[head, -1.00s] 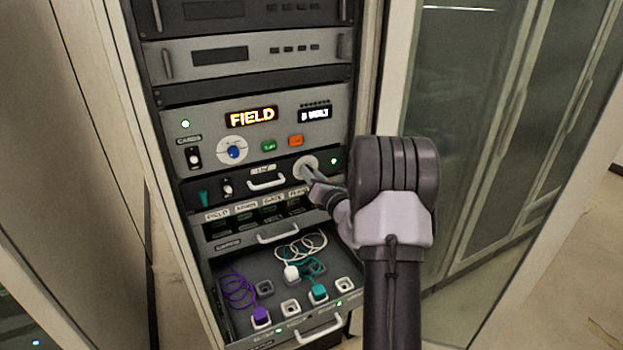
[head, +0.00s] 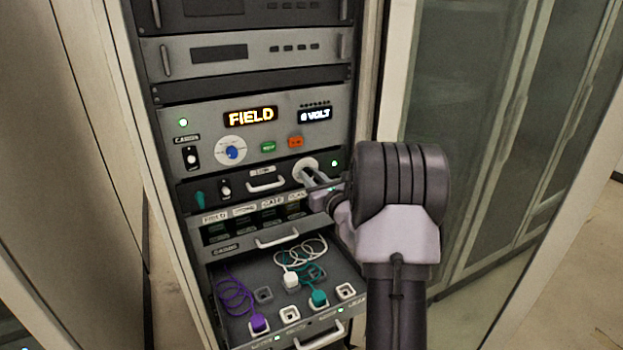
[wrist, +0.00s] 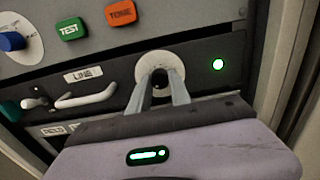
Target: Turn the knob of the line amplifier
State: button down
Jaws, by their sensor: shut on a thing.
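The line amplifier (head: 232,184) is the dark rack panel labelled LINE, under the FIELD display; it also fills the middle of the wrist view (wrist: 115,92). Its knob (wrist: 159,80) sits at the panel's right end on a pale round plate (wrist: 158,57). My gripper (wrist: 162,80) is shut on the knob, with one grey finger on each side. The fingers hide most of the knob. In the head view my gripper (head: 305,174) reaches the plate from the lower right.
A white handle (head: 266,184) and small switch (head: 224,188) are on the same panel. Above are a blue knob (head: 232,152), a green TEST button (head: 268,147) and an orange button (head: 295,142). Below, an open drawer (head: 262,295) holds coiled cords and sockets. A glass-door cabinet (head: 480,130) stands right.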

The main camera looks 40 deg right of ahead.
dwell(0.3)
jog(key=c, duration=1.2)
grip_release()
jog(key=p+v, duration=0.1)
jog(key=v, duration=1.6)
jog(key=shift+s, duration=0.2)
